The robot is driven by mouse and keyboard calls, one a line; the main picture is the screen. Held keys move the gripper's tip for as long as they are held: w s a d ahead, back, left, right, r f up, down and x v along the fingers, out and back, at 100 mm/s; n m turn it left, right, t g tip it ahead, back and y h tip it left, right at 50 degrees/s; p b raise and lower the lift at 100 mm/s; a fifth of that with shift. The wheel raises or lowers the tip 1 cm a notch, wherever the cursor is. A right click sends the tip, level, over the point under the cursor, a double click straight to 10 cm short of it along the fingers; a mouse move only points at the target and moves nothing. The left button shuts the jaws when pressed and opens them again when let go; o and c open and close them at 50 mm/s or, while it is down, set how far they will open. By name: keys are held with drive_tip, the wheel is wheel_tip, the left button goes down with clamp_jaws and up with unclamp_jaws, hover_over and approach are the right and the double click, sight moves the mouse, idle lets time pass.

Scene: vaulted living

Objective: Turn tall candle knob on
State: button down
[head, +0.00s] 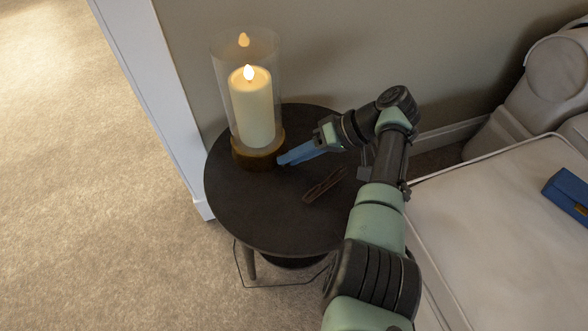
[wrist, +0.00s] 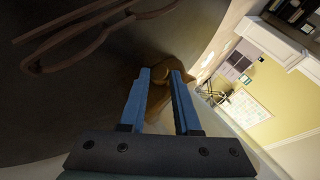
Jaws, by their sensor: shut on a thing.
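The tall candle (head: 252,108) stands upright in a clear glass cylinder on a round brass-coloured base (head: 258,152), on the dark round side table (head: 270,215). Its flame tip (head: 249,73) glows. My gripper (head: 281,161) reaches in from the right, its blue fingers low at the right side of the base. In the wrist view my gripper (wrist: 160,73) has its two fingertips at the brass base (wrist: 158,62), shut on a small part there. The knob itself is hidden between or behind the fingertips.
A pair of brown glasses (head: 324,185) lies on the table just below my gripper; it also shows in the wrist view (wrist: 85,35). A wall stands behind the table. A pale sofa (head: 490,220) with a blue item (head: 568,193) is at right. Carpet at left is clear.

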drive_tip(key=shift+w+d+f+m+g+y+b, duration=0.1)
drive_tip(key=shift+f+m+g+y+b, duration=0.4)
drive_tip(key=shift+b, duration=3.05)
drive_tip(key=shift+r+g+y+b, duration=0.3)
drive_tip(key=shift+y+b, duration=0.2)
drive_tip(key=shift+b, duration=0.9)
drive_tip(key=c, duration=0.9)
unclamp_jaws()
drive_tip(key=shift+p, duration=0.35)
drive_tip(key=p, duration=0.3)
drive_tip(key=shift+r+h, duration=0.3)
drive_tip(key=shift+r, duration=0.05)
drive_tip(key=shift+p, duration=0.9)
drive_tip(key=n+t+h+p, duration=0.1)
drive_tip(key=p, duration=0.5)
drive_tip(key=shift+r, duration=0.15)
